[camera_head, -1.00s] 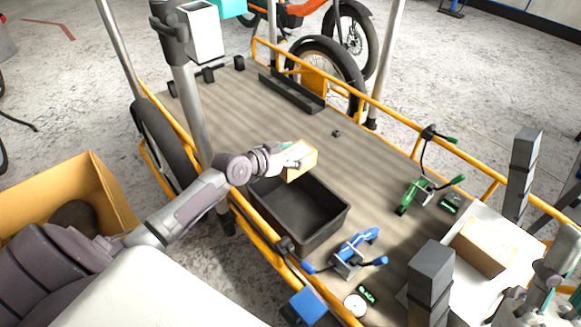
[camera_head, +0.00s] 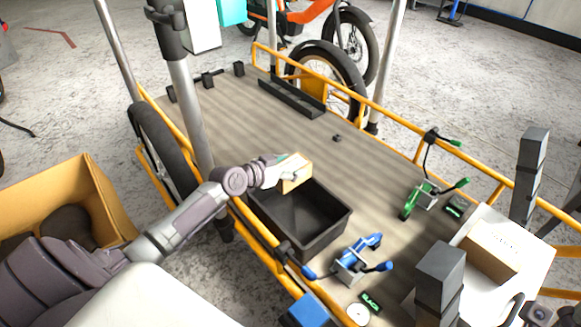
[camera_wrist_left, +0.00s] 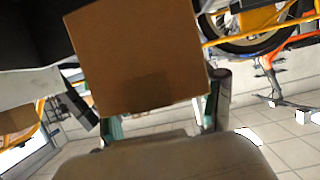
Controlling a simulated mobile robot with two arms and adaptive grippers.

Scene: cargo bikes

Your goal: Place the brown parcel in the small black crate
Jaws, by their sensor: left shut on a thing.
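The brown parcel (camera_head: 296,174) is a small cardboard box held in my left gripper (camera_head: 284,168). In the left wrist view the parcel (camera_wrist_left: 138,55) fills the upper middle, between the two fingers. The small black crate (camera_head: 318,238) stands on the cargo bed and looks empty in the part I see. The parcel is over the crate's far left end, and its lower edge overlaps the crate's back rim in the picture. I cannot tell how high it is above the rim.
A blue tool (camera_head: 350,262) stands close to the crate's right, and a green one (camera_head: 420,196) further right. Another cardboard box (camera_head: 492,250) lies on a white surface at the right. Yellow rails (camera_head: 262,238) edge the bed. The bed behind the crate is mostly clear.

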